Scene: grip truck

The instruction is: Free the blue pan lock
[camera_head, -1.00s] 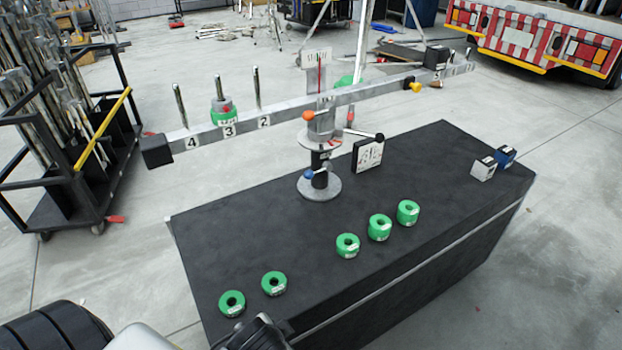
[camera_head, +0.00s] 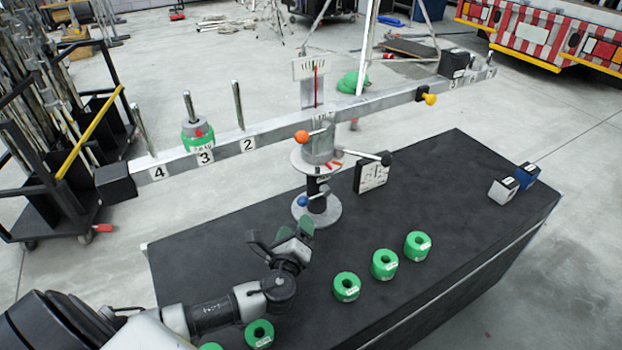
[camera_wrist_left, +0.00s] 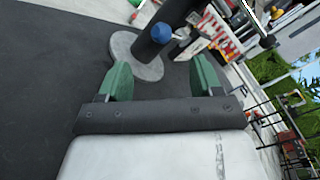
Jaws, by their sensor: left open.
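The blue pan lock (camera_head: 302,200) is a small blue knob low on the black post of the balance stand, above its round grey base (camera_head: 318,213). It also shows in the left wrist view (camera_wrist_left: 161,33), beyond the fingertips and between them. My left gripper (camera_head: 294,226) is open and empty, in front of the base and a little short of the knob. Its green fingers (camera_wrist_left: 158,80) stand apart in the left wrist view. An orange knob (camera_head: 301,137) sits higher on the stand. My right gripper is not in view.
The long grey beam (camera_head: 275,131) with pegs crosses above the table. A black-knobbed lever (camera_head: 385,159) and a white panel (camera_head: 371,174) stand right of the post. Several green weights (camera_head: 384,264) lie on the black table (camera_head: 225,235). Two small blocks (camera_head: 503,189) sit at the right.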

